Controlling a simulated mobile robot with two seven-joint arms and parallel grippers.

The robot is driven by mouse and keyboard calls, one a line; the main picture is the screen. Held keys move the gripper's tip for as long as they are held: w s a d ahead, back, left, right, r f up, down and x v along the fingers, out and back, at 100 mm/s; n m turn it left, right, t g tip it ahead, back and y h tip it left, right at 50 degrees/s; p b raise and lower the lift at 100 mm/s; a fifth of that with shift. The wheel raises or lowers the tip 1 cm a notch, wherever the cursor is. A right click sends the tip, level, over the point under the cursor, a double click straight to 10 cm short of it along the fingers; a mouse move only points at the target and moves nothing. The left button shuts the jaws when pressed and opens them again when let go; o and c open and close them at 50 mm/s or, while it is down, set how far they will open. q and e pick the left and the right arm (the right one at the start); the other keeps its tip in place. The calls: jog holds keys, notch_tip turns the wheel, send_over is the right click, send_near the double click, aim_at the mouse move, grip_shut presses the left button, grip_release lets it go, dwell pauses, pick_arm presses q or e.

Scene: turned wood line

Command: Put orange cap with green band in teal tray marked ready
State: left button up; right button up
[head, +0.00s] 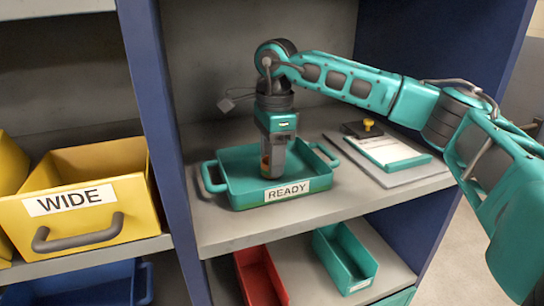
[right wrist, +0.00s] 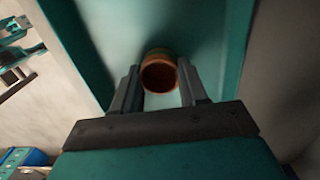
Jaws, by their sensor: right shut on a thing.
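The teal tray (head: 240,195) with a READY label stands on the shelf. My right gripper (head: 272,172) points down over the middle of the tray, its fingers inside the rim. It is shut on the orange cap with green band (right wrist: 159,72), which shows between the fingers (right wrist: 158,90) in the right wrist view, with its dark hollow end toward the camera. In the head view only a small orange bit of the cap (head: 265,160) shows beside the fingers. I cannot tell whether the cap touches the tray floor. My left gripper is not in view.
A blue upright (head: 160,130) separates the yellow WIDE bin (head: 130,190). Red (head: 258,275) and teal (head: 345,255) bins sit on the shelf below.

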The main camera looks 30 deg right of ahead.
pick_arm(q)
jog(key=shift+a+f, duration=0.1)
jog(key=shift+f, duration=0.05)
pick_arm(e)
jog(key=o, duration=1)
jog(key=shift+f, duration=0.1)
pick_arm(q)
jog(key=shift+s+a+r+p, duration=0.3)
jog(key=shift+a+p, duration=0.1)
jog(key=shift+p, duration=0.5)
pick_arm(e)
notch_tip(320, 180, up, 12)
jog(key=shift+d, duration=0.25)
